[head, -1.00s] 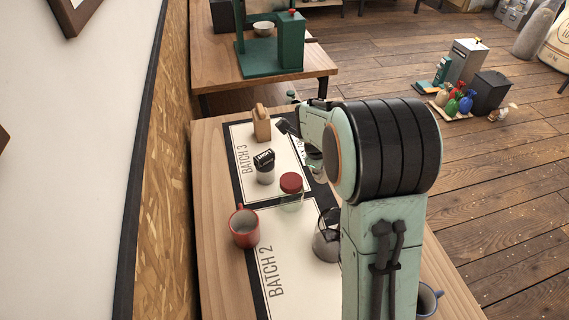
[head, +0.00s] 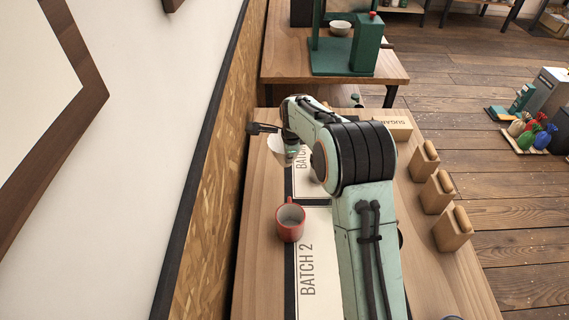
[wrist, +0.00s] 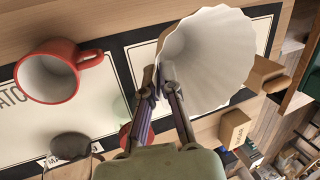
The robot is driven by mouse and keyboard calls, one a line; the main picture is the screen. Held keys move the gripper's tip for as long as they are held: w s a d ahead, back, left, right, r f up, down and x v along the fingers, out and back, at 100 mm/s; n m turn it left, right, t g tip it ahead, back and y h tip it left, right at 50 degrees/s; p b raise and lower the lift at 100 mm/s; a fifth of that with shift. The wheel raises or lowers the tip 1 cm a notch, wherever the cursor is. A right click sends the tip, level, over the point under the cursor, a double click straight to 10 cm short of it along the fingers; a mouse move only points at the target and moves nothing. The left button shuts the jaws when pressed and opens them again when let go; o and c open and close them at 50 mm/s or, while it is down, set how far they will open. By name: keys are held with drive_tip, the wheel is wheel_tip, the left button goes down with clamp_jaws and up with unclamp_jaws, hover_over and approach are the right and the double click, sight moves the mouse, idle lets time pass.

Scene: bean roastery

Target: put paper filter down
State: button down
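The white paper filter (wrist: 207,60), a fluted cone, fills the upper middle of the wrist view with its wide mouth showing. The two fingers of my gripper (wrist: 158,76) are close together at its narrow left edge and appear to pinch it. In the head view, the filter (head: 279,146) shows partly behind my gripper (head: 289,153), near the far left of the table and by the Batch 3 mat (head: 300,185). It appears held above the surface; the exact gap cannot be told.
A red mug (head: 290,222) stands at the Batch 2 mat (head: 312,270). Wooden holders (head: 437,190) line the right edge. A glass vessel (wrist: 72,147) shows in the wrist view. Bare wood (head: 262,270) runs along the left.

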drive_tip(key=w+f, duration=0.4)
drive_tip(key=w+a+f, duration=0.1)
drive_tip(key=w+f, duration=0.1)
drive_tip(key=shift+f, duration=1.75)
drive_tip(key=shift+f, duration=0.15)
drive_tip(key=c, duration=1.2)
unclamp_jaws()
drive_tip(key=shift+c, duration=0.2)
